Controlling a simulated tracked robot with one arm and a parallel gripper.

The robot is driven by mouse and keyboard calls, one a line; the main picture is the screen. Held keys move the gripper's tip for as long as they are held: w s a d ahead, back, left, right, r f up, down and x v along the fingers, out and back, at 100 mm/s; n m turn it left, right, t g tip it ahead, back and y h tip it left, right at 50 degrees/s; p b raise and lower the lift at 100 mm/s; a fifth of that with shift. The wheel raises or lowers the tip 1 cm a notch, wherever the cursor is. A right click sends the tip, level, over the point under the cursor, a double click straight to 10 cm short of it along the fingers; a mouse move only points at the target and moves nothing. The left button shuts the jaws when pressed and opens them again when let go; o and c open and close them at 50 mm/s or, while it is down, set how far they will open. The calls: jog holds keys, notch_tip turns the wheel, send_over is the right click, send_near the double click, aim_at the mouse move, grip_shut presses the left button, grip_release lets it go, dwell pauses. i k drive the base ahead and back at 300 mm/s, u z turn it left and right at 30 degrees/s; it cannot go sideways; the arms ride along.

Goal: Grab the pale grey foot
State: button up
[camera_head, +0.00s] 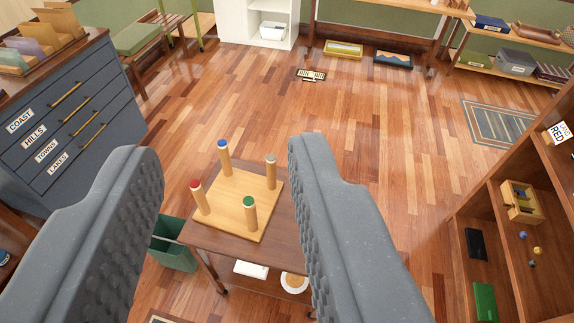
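A small wooden board with upright legs (238,192) stands on a dark wooden trolley or table (282,225), like an upturned stool. Each leg has a coloured tip. The pale grey foot (270,158) tops the far right leg. The other feet are blue (222,143) at the far left, red (195,184) at the near left and green (249,201) at the near right. My gripper (226,152) is open and empty, with its two fingers in the foreground to either side of the board in the picture. The pale grey foot shows just left of the right finger. I cannot tell the distance.
A dark blue drawer cabinet (72,115) stands at left and a wooden shelf unit (515,205) at right. A green bin (173,247) is beside the table. White and round items are on its lower level. The wooden floor (395,130) beyond is mostly clear.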

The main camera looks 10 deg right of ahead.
aim_at(270, 158)
jog(key=z, duration=0.1)
jog(key=i, duration=1)
